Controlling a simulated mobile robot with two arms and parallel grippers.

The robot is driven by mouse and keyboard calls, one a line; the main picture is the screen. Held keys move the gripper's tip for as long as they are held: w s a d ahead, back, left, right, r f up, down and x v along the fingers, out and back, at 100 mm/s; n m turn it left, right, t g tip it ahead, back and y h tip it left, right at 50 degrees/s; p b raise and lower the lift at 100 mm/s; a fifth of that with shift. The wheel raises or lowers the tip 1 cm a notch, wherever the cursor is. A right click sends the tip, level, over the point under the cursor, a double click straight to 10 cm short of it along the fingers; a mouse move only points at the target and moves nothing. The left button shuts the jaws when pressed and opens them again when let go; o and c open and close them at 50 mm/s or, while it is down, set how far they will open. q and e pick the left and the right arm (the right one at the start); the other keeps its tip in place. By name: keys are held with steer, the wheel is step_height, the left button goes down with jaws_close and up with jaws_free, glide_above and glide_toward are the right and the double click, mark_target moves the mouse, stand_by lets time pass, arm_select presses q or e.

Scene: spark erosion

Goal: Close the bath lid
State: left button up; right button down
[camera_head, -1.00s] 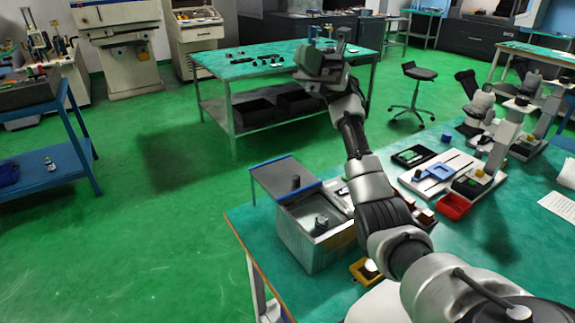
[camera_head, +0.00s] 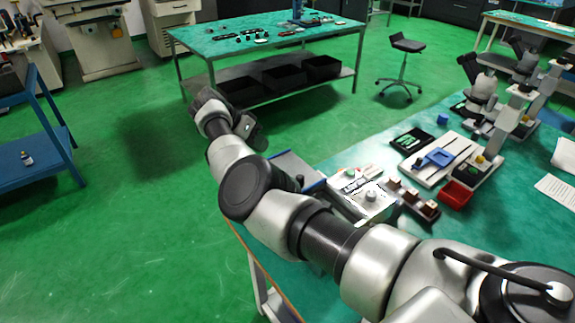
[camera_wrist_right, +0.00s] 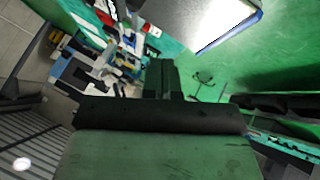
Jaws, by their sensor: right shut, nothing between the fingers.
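The bath's lid (camera_head: 291,166) is a flat grey panel with a blue edge. It lies open, folded out to the left of the bath. In the right wrist view a pale panel with a blue edge (camera_wrist_right: 226,22), which looks like the lid, is at the top. The bath itself is almost wholly hidden behind my right arm in the head view. My right gripper (camera_head: 246,127) is beyond and left of the lid, over the green floor, apart from it. Its dark fingers (camera_wrist_right: 163,78) are shut and empty. My left gripper is out of view.
On the green-topped table right of the bath are a white tray (camera_head: 378,207), a red bin (camera_head: 456,194) and a blue fixture (camera_head: 437,157). Another workbench (camera_head: 262,40) stands behind. The floor left of the table is clear.

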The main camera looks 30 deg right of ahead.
steer(key=a, duration=0.2)
steer(key=n+y+p, duration=0.1)
steer(key=p, duration=0.1)
glide_toward(288, 173)
steer(key=s+f, duration=0.1)
steer(key=f, duration=0.1)
steer(key=s+d+f, duration=0.1)
steer(key=f, duration=0.1)
steer(key=shift+s+d, duration=0.1)
steer(key=shift+s, duration=0.1)
steer(key=s+d+p, duration=0.1)
steer(key=s+p, duration=0.1)
steer(key=p, duration=0.1)
steer(key=shift+s+d+r, duration=0.1)
steer(key=shift+d, duration=0.1)
steer(key=shift+s+d+p, duration=0.3)
steer(key=shift+s+p, duration=0.35)
steer(key=shift+d+f, duration=0.1)
steer(key=shift+f, duration=0.15)
